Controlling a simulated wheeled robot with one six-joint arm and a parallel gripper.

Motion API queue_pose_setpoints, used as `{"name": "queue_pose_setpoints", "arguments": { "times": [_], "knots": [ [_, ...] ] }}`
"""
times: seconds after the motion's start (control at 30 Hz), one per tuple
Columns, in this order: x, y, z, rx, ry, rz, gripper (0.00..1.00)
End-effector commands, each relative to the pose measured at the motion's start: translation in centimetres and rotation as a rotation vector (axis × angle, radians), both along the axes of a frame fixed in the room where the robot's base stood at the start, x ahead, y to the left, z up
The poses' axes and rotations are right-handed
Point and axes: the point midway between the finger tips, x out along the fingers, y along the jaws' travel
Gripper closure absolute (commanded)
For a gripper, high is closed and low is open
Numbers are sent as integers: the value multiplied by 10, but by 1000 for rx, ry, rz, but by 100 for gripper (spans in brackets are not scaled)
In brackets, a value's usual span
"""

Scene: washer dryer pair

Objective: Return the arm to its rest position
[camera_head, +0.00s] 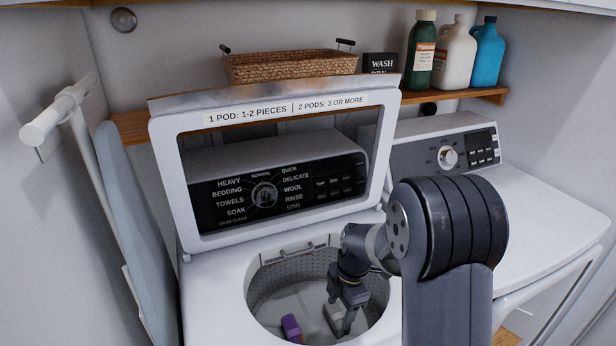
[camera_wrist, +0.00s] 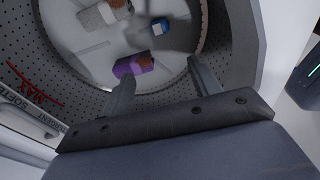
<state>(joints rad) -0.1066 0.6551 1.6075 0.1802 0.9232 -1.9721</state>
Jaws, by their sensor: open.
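My arm reaches from the right into the open drum of the top-loading washer (camera_head: 215,262) in the head view. My gripper (camera_head: 343,325) points down inside the drum opening. In the wrist view my gripper (camera_wrist: 160,82) has its two fingers wide apart with nothing between them. The purple item also shows in the head view (camera_head: 291,327). The gripper partly hides a pale item there.
The washer's raised lid (camera_head: 163,190) stands behind the opening. The dryer (camera_head: 545,220) is at the right. A shelf (camera_head: 490,96) above holds a wicker basket (camera_head: 290,67) and several bottles (camera_head: 455,55). A folded ironing board (camera_head: 135,240) leans at the left. The drum wall (camera_wrist: 215,70) surrounds the gripper.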

Motion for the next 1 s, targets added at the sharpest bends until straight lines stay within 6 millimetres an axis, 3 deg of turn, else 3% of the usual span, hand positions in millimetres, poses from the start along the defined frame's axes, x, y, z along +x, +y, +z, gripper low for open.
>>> {"name": "queue_pose_setpoints", "arguments": {
  "times": [0.1,0.63,0.7,0.83,0.9,1.0],
  "knots": [
    [-5,3,-28,-2,14,2,41],
    [-9,15,-111,-1,11,2,41],
    [-10,16,-130,-1,11,1,41],
    [-9,16,-139,-1,6,1,41],
    [-9,16,-122,-2,7,1,41],
    [-9,16,-115,-1,7,0,41]
  ]
}}
